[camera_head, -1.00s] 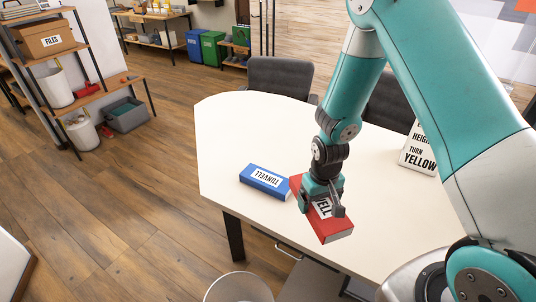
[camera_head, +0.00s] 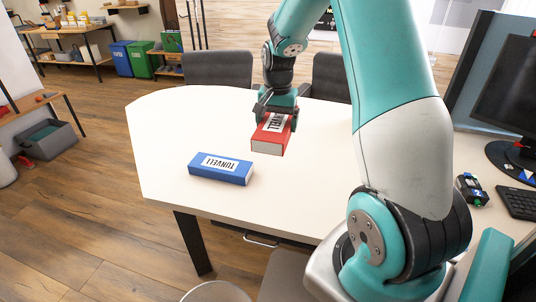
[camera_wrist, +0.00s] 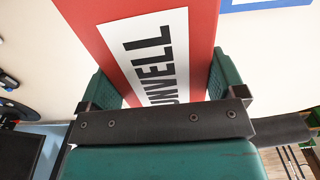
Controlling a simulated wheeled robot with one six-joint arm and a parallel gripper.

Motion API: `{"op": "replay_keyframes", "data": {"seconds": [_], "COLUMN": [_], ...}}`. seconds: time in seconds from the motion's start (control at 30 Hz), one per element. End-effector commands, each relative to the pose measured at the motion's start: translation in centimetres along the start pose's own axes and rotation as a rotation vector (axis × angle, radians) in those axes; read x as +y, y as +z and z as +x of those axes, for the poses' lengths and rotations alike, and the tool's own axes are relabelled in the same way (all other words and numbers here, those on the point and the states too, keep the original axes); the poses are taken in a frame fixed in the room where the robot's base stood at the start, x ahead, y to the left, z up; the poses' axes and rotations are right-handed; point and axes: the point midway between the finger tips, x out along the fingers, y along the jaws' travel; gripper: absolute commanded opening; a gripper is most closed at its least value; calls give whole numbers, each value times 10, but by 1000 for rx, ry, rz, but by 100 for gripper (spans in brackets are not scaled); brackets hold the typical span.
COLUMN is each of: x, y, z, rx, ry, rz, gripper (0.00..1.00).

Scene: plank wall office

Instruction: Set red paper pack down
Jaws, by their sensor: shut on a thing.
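The red paper pack (camera_head: 268,139) has a white label with black lettering. My gripper (camera_head: 275,112) is shut on it, one finger on each side, over the white table (camera_head: 165,130). In the head view the pack is behind and to the right of the blue pack (camera_head: 221,169), apart from it. I cannot tell whether the red pack's underside touches the tabletop. The wrist view shows the red pack (camera_wrist: 90,22) between the two teal fingers of my gripper (camera_wrist: 162,82). A blue edge (camera_wrist: 262,4) shows at the top right there.
Two dark chairs (camera_head: 217,69) stand at the table's far side. A monitor (camera_head: 508,85), a keyboard (camera_head: 520,203) and a small dark device (camera_head: 471,190) are at the right. The table's left part is clear. A pale round seat (camera_head: 216,292) is near the front edge.

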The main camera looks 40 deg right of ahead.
Motion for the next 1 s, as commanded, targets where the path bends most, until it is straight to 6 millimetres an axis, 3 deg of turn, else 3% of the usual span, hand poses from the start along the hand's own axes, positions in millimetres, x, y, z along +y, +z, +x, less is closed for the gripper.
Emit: {"op": "replay_keyframes", "data": {"seconds": [0.17,0.6,1.0], "x": [2,2,1], "y": [-1,-1,-1], "z": [28,140,187], "rx": [-5,-3,-2], "ry": [3,2,1], "rz": [20,16,15], "gripper": [51,51,51]}}
